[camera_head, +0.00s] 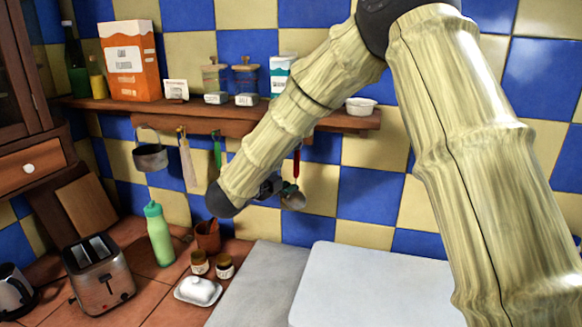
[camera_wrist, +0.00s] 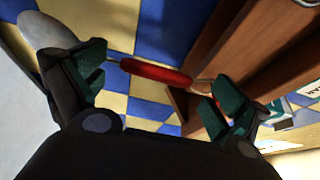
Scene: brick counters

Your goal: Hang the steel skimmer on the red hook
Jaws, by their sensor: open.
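The steel skimmer has a round grey head (camera_head: 293,201), and its red handle (camera_head: 297,162) stands upright below the shelf rail. In the wrist view the red handle (camera_wrist: 157,74) and thin steel shaft lie across the gap between the fingers, and the grey head (camera_wrist: 45,32) is at upper left. My gripper (camera_wrist: 155,90) is open around the skimmer, its fingers apart. In the head view my gripper (camera_head: 276,188) is beside the skimmer and partly hidden by my arm. The red hook cannot be made out; the handle's top end is near the rail.
A wooden shelf (camera_head: 210,105) carries a box, jars and a white bowl (camera_head: 361,106). A pot (camera_head: 150,157) and other utensils hang left of my gripper. A green bottle (camera_head: 160,234), toaster (camera_head: 98,274) and butter dish (camera_head: 198,291) stand on the counter. The pale surface at right (camera_head: 365,285) is clear.

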